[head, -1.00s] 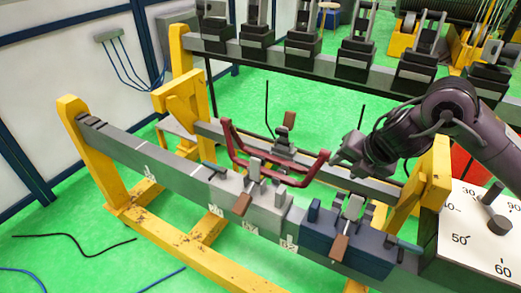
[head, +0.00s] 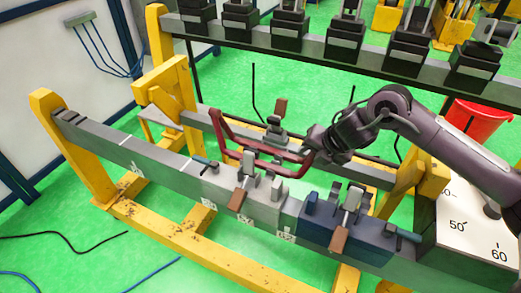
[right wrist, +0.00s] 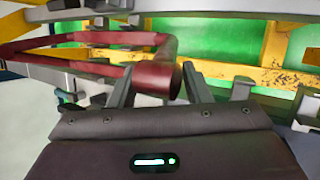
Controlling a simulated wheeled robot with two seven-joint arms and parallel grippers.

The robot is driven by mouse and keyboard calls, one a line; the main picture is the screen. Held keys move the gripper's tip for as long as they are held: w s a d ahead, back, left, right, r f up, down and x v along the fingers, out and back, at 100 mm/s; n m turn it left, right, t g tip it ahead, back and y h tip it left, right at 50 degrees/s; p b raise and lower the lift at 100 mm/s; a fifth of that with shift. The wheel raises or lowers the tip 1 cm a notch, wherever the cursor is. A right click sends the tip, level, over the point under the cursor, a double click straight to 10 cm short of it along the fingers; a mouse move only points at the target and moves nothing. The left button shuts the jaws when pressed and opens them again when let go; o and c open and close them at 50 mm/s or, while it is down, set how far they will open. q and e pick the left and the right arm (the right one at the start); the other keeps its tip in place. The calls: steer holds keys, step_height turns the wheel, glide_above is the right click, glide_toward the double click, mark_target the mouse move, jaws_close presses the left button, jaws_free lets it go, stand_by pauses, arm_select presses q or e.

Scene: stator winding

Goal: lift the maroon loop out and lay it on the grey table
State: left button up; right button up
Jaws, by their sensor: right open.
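My right gripper (head: 313,143) is at the loop's right end. In the right wrist view, the open fingers (right wrist: 158,88) stand on either side of the loop's rounded corner (right wrist: 155,76); contact is not clear. My left gripper is not in view. I cannot make out a grey table with certainty.
A clamp with a brown handle (head: 237,199) is on the grey block's front; another brown handle (head: 280,107) stands upright behind. A navy block (head: 347,236) with a clamp is to the right. A white numbered panel (head: 465,235) is at far right. Yellow supports (head: 75,150) hold the rails.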

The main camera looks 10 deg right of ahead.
steer(key=shift+s, duration=0.1)
jaws_close()
steer(key=shift+r, duration=0.15)
steer(key=shift+r, duration=0.1)
